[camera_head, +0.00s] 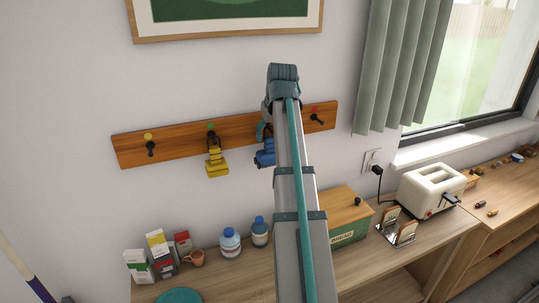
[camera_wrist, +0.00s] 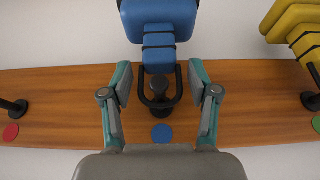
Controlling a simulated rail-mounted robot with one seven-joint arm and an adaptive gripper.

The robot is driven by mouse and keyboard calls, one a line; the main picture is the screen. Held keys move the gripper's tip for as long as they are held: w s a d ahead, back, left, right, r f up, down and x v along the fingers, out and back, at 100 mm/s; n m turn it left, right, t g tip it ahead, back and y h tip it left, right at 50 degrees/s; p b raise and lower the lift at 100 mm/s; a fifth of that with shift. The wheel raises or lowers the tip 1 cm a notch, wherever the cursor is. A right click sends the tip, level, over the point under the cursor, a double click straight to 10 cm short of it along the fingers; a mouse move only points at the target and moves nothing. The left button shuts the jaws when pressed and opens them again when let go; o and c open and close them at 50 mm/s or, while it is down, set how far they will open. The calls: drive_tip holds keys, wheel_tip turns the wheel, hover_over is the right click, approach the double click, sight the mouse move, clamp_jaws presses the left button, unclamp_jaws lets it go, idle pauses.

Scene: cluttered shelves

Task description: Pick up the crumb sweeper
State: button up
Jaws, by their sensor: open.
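A blue hanging tool (camera_head: 264,157), possibly the crumb sweeper, hangs from a peg on the wooden wall rail, partly hidden by my arm. In the wrist view its blue body (camera_wrist: 158,22) is at the top, and its black loop handle (camera_wrist: 145,91) sits around the peg. My gripper (camera_wrist: 159,88) is open, with one finger on each side of the loop and a gap to it on both sides. A yellow hanging tool (camera_head: 216,161) is on the neighbouring peg; it also shows at the wrist view's upper right (camera_wrist: 296,28). I cannot tell for certain which is the sweeper.
The wooden rail (camera_head: 180,143) has bare pegs at both ends and coloured dots. Below, the counter holds cartons (camera_head: 160,249), bottles (camera_head: 230,242), a mug (camera_head: 196,258), a green bread box (camera_head: 345,237) and a toaster (camera_head: 431,190).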

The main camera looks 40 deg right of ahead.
drive_tip(key=shift+x, duration=0.9)
clamp_jaws()
